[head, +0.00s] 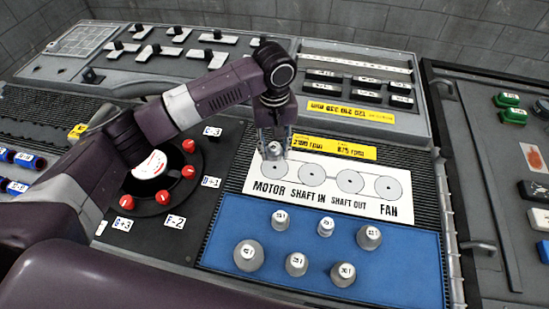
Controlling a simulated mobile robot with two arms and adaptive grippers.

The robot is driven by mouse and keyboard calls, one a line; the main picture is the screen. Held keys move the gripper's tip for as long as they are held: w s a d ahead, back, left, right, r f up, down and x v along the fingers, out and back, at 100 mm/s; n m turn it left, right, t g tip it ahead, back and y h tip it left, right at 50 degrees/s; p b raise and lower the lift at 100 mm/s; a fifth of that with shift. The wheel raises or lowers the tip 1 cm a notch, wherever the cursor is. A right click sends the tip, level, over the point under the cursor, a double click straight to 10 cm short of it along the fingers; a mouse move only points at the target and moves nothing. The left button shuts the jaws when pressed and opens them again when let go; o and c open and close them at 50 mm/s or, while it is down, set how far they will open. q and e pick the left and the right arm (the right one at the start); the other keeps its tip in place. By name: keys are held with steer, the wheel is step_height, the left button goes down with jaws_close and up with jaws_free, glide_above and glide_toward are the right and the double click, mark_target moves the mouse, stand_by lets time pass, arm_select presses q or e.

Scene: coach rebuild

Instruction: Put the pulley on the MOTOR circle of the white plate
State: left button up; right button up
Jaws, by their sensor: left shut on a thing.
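The white plate (325,207) lies in the middle of the console and bears a row of grey circles labelled MOTOR, SHAFT IN, SHAFT OUT and FAN. My left gripper (274,150) points down at the MOTOR circle (274,171), the leftmost one. It is shut on a small grey pulley (274,149) with a pale top. The pulley is over the far part of the MOTOR circle; I cannot tell whether it touches the plate. My right gripper is not in view.
Several grey pulleys with labelled tops, such as one at the front left (249,256), stand on a blue mat (218,236) in front of the plate. A yellow label strip (345,149) lies behind the plate. A dial with red knobs (151,165) is at left.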

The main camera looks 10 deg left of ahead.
mark_target(274, 167)
arm_select(q)
steer(key=shift+f, duration=2.55)
steer(key=shift+p, duration=0.3)
steer(key=o, duration=1.2)
steer(key=shift+f, duration=0.15)
steer(key=shift+r, duration=0.2)
step_height(274, 167, up, 12)
steer(key=shift+f+b, duration=0.1)
steer(key=shift+b, duration=0.95)
